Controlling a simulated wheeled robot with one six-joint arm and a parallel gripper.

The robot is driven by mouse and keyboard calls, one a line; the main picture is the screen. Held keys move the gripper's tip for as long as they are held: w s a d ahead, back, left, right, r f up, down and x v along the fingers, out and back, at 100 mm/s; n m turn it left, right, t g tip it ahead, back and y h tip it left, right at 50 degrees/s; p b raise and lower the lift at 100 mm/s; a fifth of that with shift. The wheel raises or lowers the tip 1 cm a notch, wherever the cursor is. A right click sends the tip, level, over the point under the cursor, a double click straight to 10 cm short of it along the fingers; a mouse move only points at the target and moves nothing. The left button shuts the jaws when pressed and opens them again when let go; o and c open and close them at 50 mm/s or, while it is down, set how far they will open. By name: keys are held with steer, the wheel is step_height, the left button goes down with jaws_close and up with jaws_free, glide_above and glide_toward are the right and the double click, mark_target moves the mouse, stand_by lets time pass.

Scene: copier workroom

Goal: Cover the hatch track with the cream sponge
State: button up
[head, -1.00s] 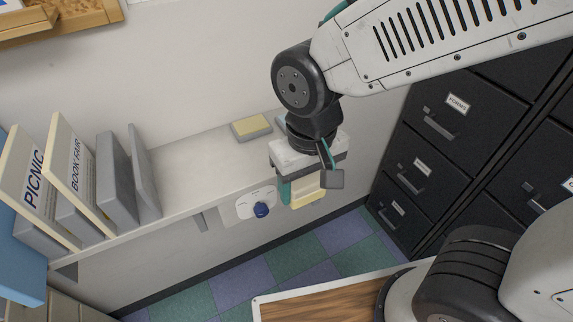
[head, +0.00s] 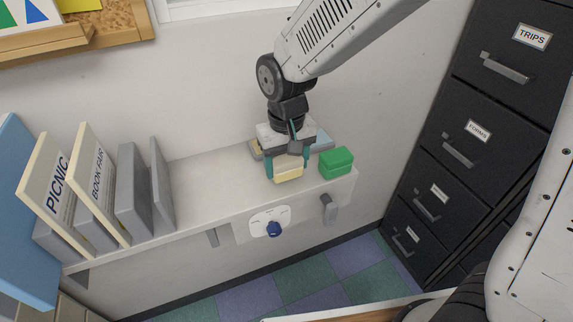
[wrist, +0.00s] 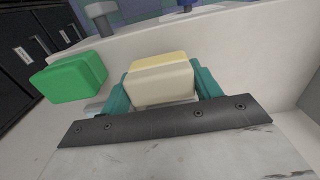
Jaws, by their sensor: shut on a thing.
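My gripper (head: 287,162) is shut on the cream sponge (head: 288,174), a two-tone block with a yellower layer. The gripper points down over the right part of the wall shelf, with the sponge low near its front edge; I cannot tell whether it touches the shelf. In the wrist view the cream sponge (wrist: 160,82) sits between the teal fingers (wrist: 162,90). I cannot pick out the hatch track with certainty; the gripper and sponge hide part of the shelf.
A green sponge-like block (head: 336,162) stands on the shelf (head: 205,185) just right of my gripper. A yellowish flat piece (head: 256,149) and a pale blue piece (head: 322,139) lie behind. A blue knob (head: 274,229) and grey handle (head: 329,209) are below. Binders (head: 100,185) stand left.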

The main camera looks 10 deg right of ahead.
mark_target(286, 156)
steer(key=shift+f, duration=0.5)
steer(key=shift+f, duration=0.15)
steer(key=o, duration=0.9)
steer(key=r, duration=0.6)
steer(key=shift+w+r, duration=0.3)
steer(key=shift+r, duration=0.65)
